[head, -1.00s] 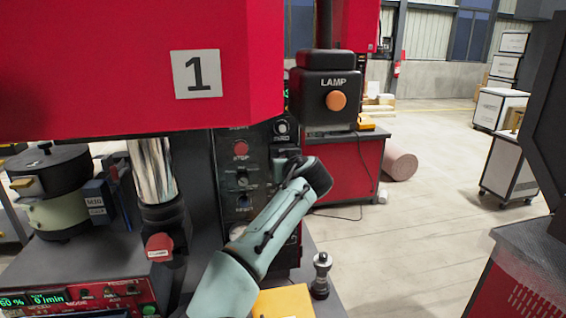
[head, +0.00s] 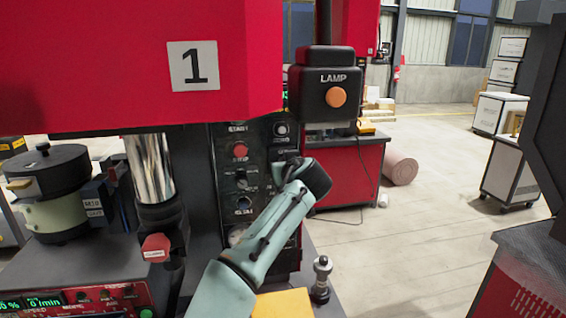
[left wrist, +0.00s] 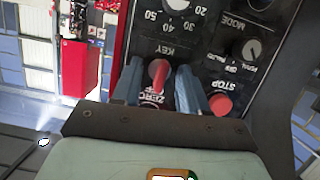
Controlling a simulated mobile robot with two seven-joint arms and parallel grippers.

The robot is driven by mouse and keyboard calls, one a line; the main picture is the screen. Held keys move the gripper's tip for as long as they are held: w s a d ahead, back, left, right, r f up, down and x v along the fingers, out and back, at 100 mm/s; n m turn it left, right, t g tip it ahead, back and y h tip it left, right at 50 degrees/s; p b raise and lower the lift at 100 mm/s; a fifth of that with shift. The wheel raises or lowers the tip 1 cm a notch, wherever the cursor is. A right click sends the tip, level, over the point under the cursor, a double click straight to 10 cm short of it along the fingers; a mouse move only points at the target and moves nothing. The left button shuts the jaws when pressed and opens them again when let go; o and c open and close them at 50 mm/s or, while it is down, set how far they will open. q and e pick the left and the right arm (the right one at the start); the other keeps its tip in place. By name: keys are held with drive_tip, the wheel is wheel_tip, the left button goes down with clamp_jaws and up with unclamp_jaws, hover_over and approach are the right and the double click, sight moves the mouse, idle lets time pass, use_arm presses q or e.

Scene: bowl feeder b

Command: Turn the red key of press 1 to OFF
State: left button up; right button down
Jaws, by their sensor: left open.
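Press 1 has a large red head (head: 110,70) marked with a "1" plate (head: 193,66) and a black control panel (head: 240,205) below. In the left wrist view, the red key (left wrist: 158,74) sits on the panel under a label reading KEY, which appears upside down. My left gripper (left wrist: 160,88) is open, with its two blue-grey fingers on either side of the red key; I cannot tell whether they touch it. In the head view my left arm reaches to the panel's right side, and its wrist hides the key. My right gripper is not in view.
A red STOP button (left wrist: 220,104) is close beside the right finger in the left wrist view. A bowl feeder (head: 50,190) stands at left. Open floor lies to the right.

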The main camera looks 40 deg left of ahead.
use_arm(q)
drive_tip(key=s+d+b, duration=0.4)
drive_tip(key=d, duration=0.1)
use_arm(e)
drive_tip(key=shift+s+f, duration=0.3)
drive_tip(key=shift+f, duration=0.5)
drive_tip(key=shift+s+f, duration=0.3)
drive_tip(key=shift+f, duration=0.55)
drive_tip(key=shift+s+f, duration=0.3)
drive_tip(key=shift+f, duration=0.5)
use_arm(q)
drive_tip(key=shift+f, duration=0.1)
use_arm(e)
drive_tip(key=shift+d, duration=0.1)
